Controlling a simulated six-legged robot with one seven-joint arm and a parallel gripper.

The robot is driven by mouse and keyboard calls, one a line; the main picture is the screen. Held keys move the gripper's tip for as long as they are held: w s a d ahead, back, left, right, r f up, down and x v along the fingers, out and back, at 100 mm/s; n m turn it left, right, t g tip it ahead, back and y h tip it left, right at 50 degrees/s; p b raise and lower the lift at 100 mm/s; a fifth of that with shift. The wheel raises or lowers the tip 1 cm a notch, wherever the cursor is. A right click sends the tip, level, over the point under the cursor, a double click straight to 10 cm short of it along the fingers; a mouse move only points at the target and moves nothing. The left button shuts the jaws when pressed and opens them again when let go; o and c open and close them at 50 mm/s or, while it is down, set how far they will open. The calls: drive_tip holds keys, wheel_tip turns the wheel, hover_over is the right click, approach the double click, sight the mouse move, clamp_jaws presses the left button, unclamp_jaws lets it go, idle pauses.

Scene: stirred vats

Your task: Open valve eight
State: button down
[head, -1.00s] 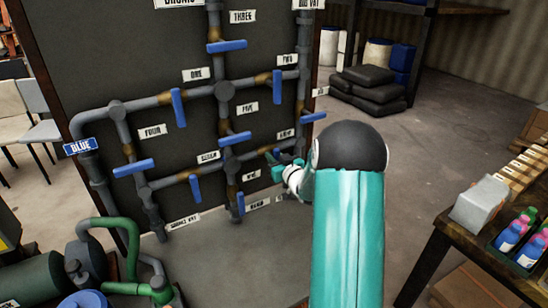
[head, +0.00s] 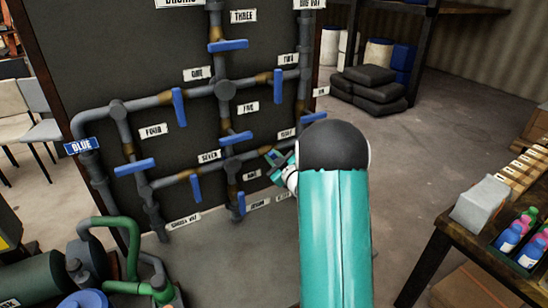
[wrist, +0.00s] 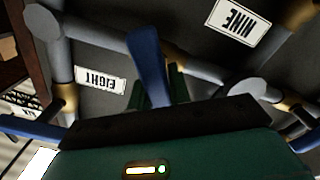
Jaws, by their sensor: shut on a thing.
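The valve panel shows in the head view, with the EIGHT label (head: 286,134) on its right part, just above my gripper (head: 275,158). In the wrist view the picture is upside down, and the EIGHT label (wrist: 100,80) is left of a blue valve handle (wrist: 148,55). The handle sits on the grey pipe beside that label. My gripper (wrist: 158,88) is shut on this handle. The handle's far end stands out past the fingers, tilted slightly. The lower part of the handle is hidden by the gripper body.
The NINE label (wrist: 233,22) is at the wrist view's upper right. Other blue handles sit close by, such as one left of my gripper (head: 235,138). A table (head: 440,222) with bottles (head: 520,235) stands at right. Open floor lies behind my arm.

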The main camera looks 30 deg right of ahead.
drive_tip(key=n, duration=1.1)
drive_tip(key=shift+a+f, duration=0.25)
drive_tip(key=shift+f, duration=0.15)
drive_tip(key=shift+n, duration=0.4)
drive_tip(key=c, duration=1.3)
unclamp_jaws()
drive_tip(key=shift+s, duration=0.1)
drive_tip(key=s, duration=1.3)
drive_tip(key=shift+s+a, duration=0.3)
drive_tip(key=shift+a, duration=0.1)
